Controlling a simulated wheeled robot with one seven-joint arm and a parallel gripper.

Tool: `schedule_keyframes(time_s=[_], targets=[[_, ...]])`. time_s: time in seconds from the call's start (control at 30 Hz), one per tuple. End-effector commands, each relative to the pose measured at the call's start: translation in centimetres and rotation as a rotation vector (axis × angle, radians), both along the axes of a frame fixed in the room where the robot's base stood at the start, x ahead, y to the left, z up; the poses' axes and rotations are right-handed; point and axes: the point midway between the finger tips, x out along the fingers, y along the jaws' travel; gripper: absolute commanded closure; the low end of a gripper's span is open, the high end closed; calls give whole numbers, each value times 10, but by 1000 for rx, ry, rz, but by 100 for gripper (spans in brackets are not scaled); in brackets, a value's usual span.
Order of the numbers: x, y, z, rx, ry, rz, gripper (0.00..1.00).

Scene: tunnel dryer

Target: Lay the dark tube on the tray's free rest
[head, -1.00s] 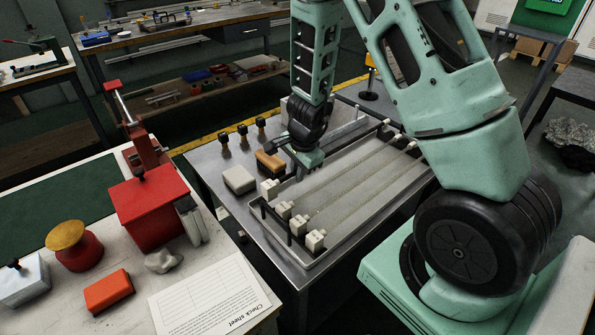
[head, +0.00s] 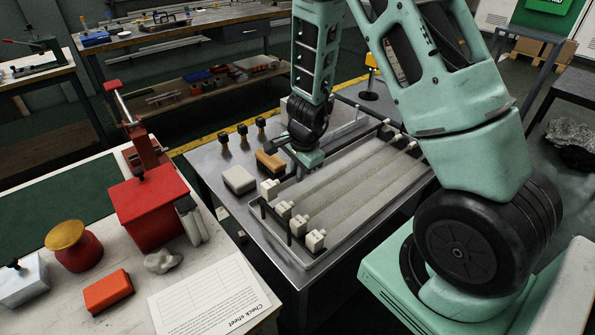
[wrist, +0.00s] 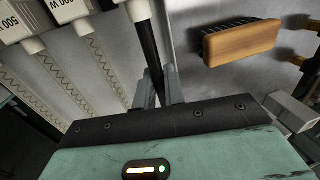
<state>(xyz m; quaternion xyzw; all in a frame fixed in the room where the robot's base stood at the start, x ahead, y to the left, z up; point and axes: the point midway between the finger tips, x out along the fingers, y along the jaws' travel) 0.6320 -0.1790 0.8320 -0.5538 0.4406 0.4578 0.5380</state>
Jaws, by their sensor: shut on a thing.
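The dark tube (wrist: 150,50) is a black rod with a pale end cap (wrist: 138,10). In the wrist view it runs between the two fingers of my gripper (wrist: 160,88), which is shut on it. In the head view my gripper (head: 306,158) is low over the tray's far-left side and largely hides the tube. The metal tray (head: 312,262) holds several pale tubes (head: 352,192) with white end blocks, side by side. In the wrist view such tubes (wrist: 62,82), marked 500 W, lie left of the dark one. I cannot tell whether the dark tube touches its rest.
A wooden-backed brush (head: 270,161) and a white block (head: 239,180) lie left of the tray, close to my gripper. Several small dark-topped posts (head: 242,134) stand behind. A bench with a red press (head: 148,205) is at the left.

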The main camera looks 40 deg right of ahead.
Motion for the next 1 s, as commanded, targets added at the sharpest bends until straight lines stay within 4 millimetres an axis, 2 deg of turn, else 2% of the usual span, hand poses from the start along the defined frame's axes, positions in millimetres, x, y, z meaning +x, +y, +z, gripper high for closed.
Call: schedule_keyframes(time_s=[0.33, 1.0], targets=[[0, 0, -1, 0, -1, 0, 100], [0, 0, -17, 0, -1, -1, 100]])
